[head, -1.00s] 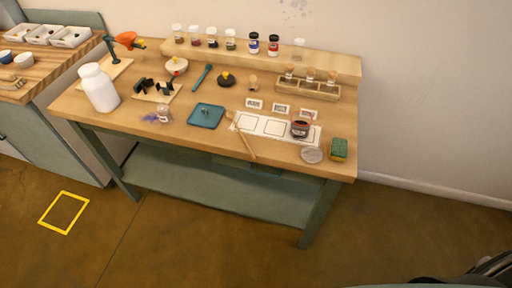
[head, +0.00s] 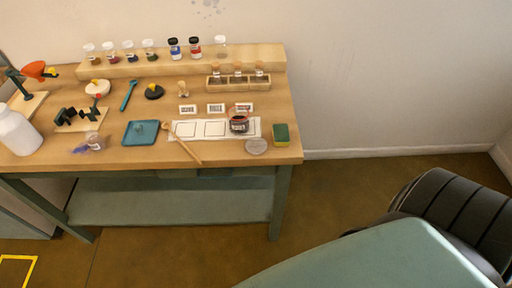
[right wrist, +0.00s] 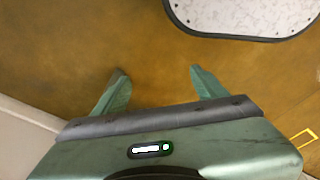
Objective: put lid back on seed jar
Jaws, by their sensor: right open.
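I cannot tell for sure which container is the seed jar. A glass jar with dark red contents (head: 239,124) stands on the right end of a white card with printed squares. A flat pale grey disc (head: 256,146) lies just in front of it; I cannot tell if it is a lid. A small clear jar (head: 94,140) is at the front left beside a purple smear. My right gripper (right wrist: 157,82) is open and empty above bare brown floor, its two green fingers wide apart. My left gripper is not in view.
The wooden table (head: 222,157) also holds a blue tray (head: 141,133), a wooden stick (head: 183,140), a green and yellow sponge (head: 281,134) and a white bottle (head: 17,131). Several capped jars line the raised back shelf (head: 265,56).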

